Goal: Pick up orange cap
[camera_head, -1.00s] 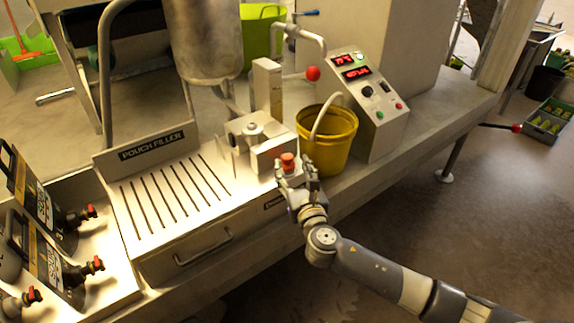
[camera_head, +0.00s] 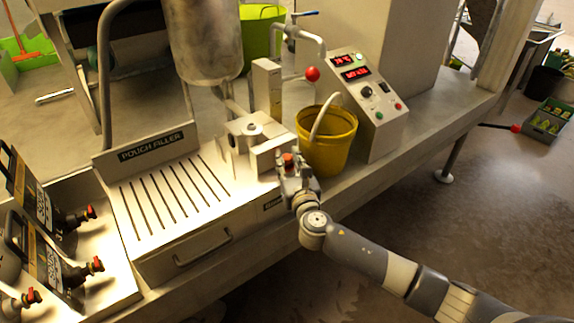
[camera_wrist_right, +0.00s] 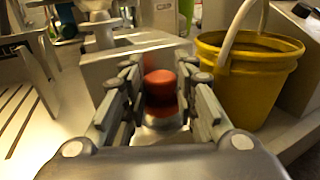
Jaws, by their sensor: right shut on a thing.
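The orange-red cap (camera_wrist_right: 160,88) stands between the two fingers of my right gripper (camera_wrist_right: 161,95) in the right wrist view. A pale base shows under it. In the head view the cap (camera_head: 289,159) shows as a small red top at the front of the pouch filler's metal block. My right gripper (camera_head: 297,180) is shut on the cap there, its fingers partly hiding it. I cannot tell whether the cap is clear of its base. My left gripper is not in view.
A yellow bucket (camera_head: 327,141) stands just right of my right gripper, with a control box (camera_head: 368,100) behind it. The slotted pouch filler tray (camera_head: 175,195) lies to the left. Pouches with red caps (camera_head: 40,245) sit at the far left.

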